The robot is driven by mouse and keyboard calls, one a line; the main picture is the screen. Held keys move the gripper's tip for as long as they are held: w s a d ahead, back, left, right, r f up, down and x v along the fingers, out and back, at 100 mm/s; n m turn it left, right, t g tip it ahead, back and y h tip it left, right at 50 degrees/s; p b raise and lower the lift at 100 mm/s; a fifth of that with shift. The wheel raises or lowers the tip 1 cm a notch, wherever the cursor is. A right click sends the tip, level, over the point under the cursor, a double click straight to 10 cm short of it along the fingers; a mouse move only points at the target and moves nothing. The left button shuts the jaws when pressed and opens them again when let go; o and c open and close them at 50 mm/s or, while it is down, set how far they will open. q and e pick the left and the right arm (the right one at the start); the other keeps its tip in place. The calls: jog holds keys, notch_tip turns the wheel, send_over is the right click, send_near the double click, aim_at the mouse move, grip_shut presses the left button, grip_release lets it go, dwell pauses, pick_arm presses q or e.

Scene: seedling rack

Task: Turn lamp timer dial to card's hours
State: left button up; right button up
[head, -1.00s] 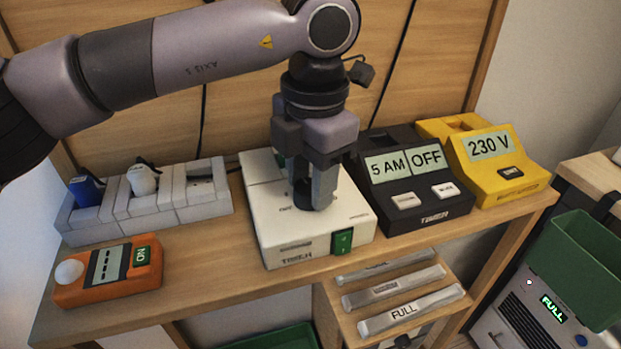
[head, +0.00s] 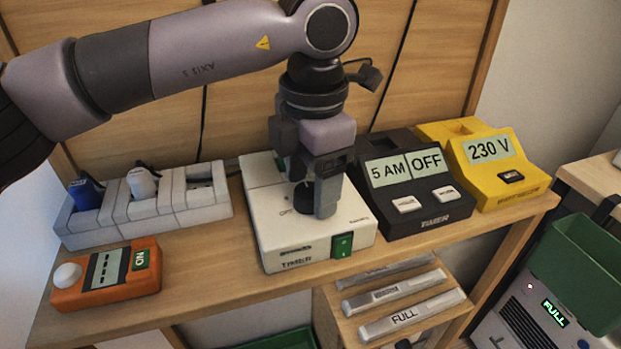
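The white timer box (head: 275,230) stands in the middle of the bench with a green switch (head: 342,243) on its front right edge. Its dark dial (head: 303,199) shows to the left of my near finger; the dial's mark and much of its scale are hidden. My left gripper (head: 312,190) points down over the box, with its fingers at the dial. I cannot tell whether they press on it or stand apart from it. No card with hours can be made out. My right gripper is out of view.
A black unit (head: 425,218) reads "5 AM" and "OFF"; a yellow unit (head: 515,190) reads "230 V". A grey socket strip (head: 150,208) with plugs and an orange unit (head: 115,293) stand left. A green bin (head: 580,265) is at right. Bare bench lies front left.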

aim_at(312, 193)
pick_arm(q)
jog(key=r, duration=0.7)
jog(key=shift+s, duration=0.2)
jog(key=shift+s, duration=0.1)
